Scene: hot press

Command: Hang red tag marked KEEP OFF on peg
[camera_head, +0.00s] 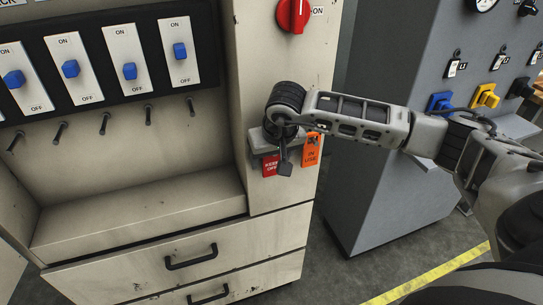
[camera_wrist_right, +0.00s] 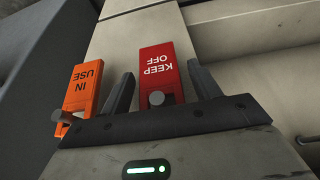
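The red KEEP OFF tag (camera_head: 270,167) hangs at a small holder on the cabinet's right front panel, partly hidden by my right gripper (camera_head: 284,163). In the right wrist view the red tag (camera_wrist_right: 168,68) appears upside down, with a grey peg end (camera_wrist_right: 156,98) at its edge. My right gripper (camera_wrist_right: 160,75) has one finger on each side of the tag, with gaps visible, so it is open around it. Several bare pegs (camera_head: 104,123) stick out in a row below the switches. My left gripper is not in view.
An orange IN USE tag (camera_head: 312,150) hangs close to the right of the red tag. A cabinet ledge (camera_head: 140,215) lies below the pegs. Blue switches (camera_head: 129,71) sit above them, and a red rotary knob (camera_head: 293,14) is above my right wrist. A grey cabinet (camera_head: 375,190) stands at right.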

